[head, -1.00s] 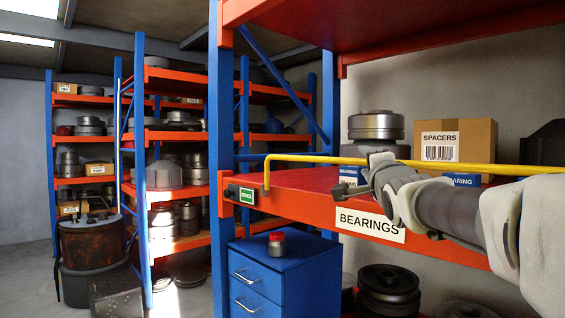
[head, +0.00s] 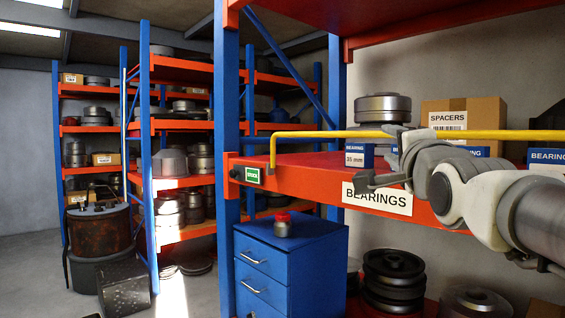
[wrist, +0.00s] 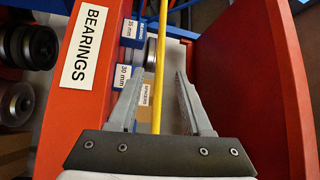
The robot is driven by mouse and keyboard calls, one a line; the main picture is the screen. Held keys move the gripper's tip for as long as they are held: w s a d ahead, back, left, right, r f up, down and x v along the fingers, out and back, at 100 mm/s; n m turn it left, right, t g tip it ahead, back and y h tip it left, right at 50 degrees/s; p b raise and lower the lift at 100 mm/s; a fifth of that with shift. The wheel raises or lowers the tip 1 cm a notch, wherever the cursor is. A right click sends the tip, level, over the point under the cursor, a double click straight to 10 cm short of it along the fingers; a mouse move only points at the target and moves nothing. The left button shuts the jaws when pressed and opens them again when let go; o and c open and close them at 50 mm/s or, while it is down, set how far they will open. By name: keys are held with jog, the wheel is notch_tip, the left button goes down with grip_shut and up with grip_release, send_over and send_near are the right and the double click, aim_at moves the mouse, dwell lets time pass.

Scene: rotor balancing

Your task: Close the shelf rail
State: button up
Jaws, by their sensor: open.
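The yellow shelf rail (head: 310,134) runs level along the front of the red shelf (head: 310,160). Its left end bends down beside a small latch block with a green label (head: 253,175) on the blue upright. I cannot tell whether the end is seated there. My gripper (head: 375,157) is at the rail, right of the bent end and above the BEARINGS label (head: 377,198). In the wrist view the rail (wrist: 158,45) passes between the two spread fingers of my gripper (wrist: 159,73), with a gap on each side.
Blue-and-white bearing boxes (head: 359,155), a metal rotor part (head: 382,108) and a SPACERS carton (head: 465,115) stand on the shelf behind the rail. A blue drawer cabinet (head: 290,262) with a red-capped jar (head: 282,226) stands below. Floor at left is partly clear.

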jog(key=s, duration=0.3)
jog(key=s+f+b, duration=0.1)
jog(key=s, duration=0.1)
jog(key=shift+s+a, duration=0.3)
jog(key=shift+s, duration=0.05)
jog(key=s+a+f+n+g+y, duration=0.1)
jog(key=a+f+n+g, duration=0.15)
jog(key=f, duration=0.45)
jog(key=s+a+f+n+g, duration=0.1)
jog(key=s+f+n+g, duration=0.1)
jog(key=f+n, duration=0.3)
jog(key=s+a+f+n+g+y, duration=0.1)
jog(key=f+n+g, duration=0.15)
jog(key=f, duration=0.55)
jog(key=s+a+f+n+g, duration=0.1)
jog(key=s+f+n+g, duration=0.2)
jog(key=s+f, duration=0.2)
jog(key=s+a+f+n+g, duration=0.1)
jog(key=s+f+n+g, duration=0.3)
jog(key=f, duration=0.6)
jog(key=shift+s+a+f, duration=0.35)
jog(key=shift+s+f, duration=0.05)
jog(key=shift+s, duration=0.7)
jog(key=shift+d, duration=0.2)
